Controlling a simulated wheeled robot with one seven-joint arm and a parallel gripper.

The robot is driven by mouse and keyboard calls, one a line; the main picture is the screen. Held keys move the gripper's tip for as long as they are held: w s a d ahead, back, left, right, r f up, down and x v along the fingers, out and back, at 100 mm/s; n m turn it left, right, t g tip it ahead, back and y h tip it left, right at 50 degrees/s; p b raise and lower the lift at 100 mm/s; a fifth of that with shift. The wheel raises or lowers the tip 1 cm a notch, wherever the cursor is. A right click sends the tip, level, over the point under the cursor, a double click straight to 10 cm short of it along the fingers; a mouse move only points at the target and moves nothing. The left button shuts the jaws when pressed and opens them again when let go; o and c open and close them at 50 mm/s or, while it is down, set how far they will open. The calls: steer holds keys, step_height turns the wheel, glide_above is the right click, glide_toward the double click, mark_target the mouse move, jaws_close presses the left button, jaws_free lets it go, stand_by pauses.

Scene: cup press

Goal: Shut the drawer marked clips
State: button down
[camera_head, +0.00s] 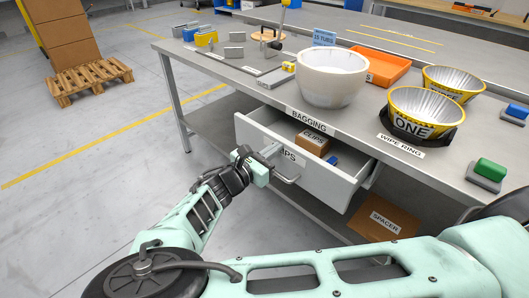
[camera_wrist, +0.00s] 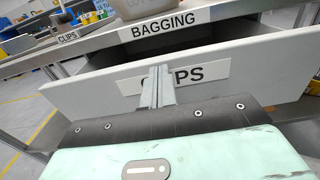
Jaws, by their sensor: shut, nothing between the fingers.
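The drawer marked clips (camera_head: 335,184) sits pulled open under the table's front edge. Its light grey front, with the label partly hidden by my fingers, also fills the middle of the wrist view (camera_wrist: 235,82). A brown box marked clips (camera_head: 311,142) and a small blue thing lie inside it. A bar handle (camera_head: 287,180) juts from its front. My gripper (camera_head: 274,151) is shut and empty, with its fingertips at the drawer front over the label, beside the handle. In the wrist view the closed fingers (camera_wrist: 159,72) point at the front; I cannot tell whether they touch it.
The table (camera_head: 300,103) carries a large white bowl (camera_head: 332,80), two yellow-banded cups, an orange tray (camera_head: 377,67) and small blocks. A brown panel marked spacer (camera_head: 384,222) lies on the lower shelf. The floor left of the table is clear up to a pallet (camera_head: 91,80).

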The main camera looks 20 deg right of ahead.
steer(key=p+x, duration=0.3)
steer(key=x, duration=0.9)
steer(key=shift+d, duration=0.35)
steer(key=shift+w, duration=0.15)
